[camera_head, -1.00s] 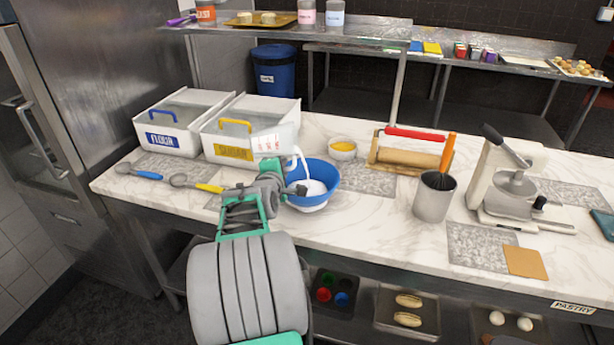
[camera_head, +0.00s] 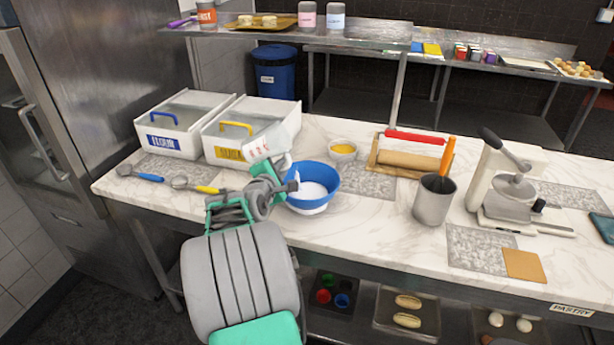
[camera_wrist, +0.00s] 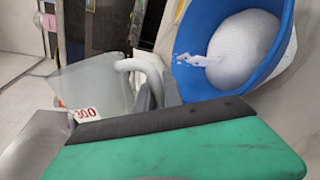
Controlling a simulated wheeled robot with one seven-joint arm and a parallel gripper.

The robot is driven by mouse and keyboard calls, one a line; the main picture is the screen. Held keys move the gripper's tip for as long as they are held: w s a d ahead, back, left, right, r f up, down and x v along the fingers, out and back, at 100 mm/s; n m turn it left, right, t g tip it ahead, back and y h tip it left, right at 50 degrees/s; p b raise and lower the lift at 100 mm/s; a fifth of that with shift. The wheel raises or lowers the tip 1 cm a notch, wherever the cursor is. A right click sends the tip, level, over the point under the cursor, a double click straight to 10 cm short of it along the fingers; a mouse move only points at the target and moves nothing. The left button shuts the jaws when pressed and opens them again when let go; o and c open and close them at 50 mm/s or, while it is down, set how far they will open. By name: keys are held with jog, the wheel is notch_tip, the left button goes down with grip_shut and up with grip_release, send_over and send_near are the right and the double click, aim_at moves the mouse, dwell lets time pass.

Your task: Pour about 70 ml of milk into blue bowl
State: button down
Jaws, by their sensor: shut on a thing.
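The blue bowl (camera_head: 322,176) stands on the marble counter with white milk in it. In the wrist view the bowl (camera_wrist: 187,75) shows a white pool and a small white splash or strand at its near side. A translucent measuring jug (camera_head: 263,143) with red markings is held beside and above the bowl's left rim. It also shows in the wrist view (camera_wrist: 100,82), with a pale handle. My gripper (camera_head: 284,183) is shut on the jug; its fingertips are partly hidden. No continuous stream from the jug shows in the head view.
Flour (camera_head: 172,143) and sugar (camera_head: 230,154) bins stand behind left. A small yellow-filled bowl (camera_head: 342,152), a rolling pin (camera_head: 408,160) and a utensil canister (camera_head: 434,200) stand to the right. Two spoons lie at the left.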

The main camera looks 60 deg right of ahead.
jog(key=shift+s+f+n, duration=0.3)
jog(key=shift+s+n, duration=0.15)
jog(key=shift+n, duration=0.05)
jog(key=shift+s+d+r+n+g+h+p, duration=0.2)
jog(key=shift+s+r+n+g+h+p, duration=0.1)
jog(key=shift+r+n, duration=0.1)
dwell(1.1)
jog(key=shift+r+p, duration=0.2)
jog(key=shift+p, duration=0.1)
jog(key=shift+s+d+f+n+g, duration=0.1)
jog(key=shift+s+n+g, duration=0.15)
jog(key=shift+n, duration=0.25)
jog(key=shift+w+d+n+g+h+p, duration=0.15)
jog(key=shift+n+h+p, duration=0.1)
jog(key=shift+n, duration=0.3)
jog(key=shift+s+n+g+h+p, duration=0.15)
jog(key=shift+n+h, duration=0.1)
jog(key=shift+n, duration=0.3)
jog(key=shift+w+r+n+g+h+p, duration=0.25)
jog(key=shift+r+n+p, duration=0.2)
jog(key=shift+n, duration=0.4)
jog(key=shift+w+r+n+g+h+p, duration=0.1)
jog(key=shift+w+r+n+h+p, duration=0.2)
jog(key=shift+n, duration=0.5)
jog(key=shift+w+r+n+g+h+p, duration=0.1)
jog(key=shift+r+n+g+h+p, duration=0.15)
jog(key=shift+r+n+p, duration=0.45)
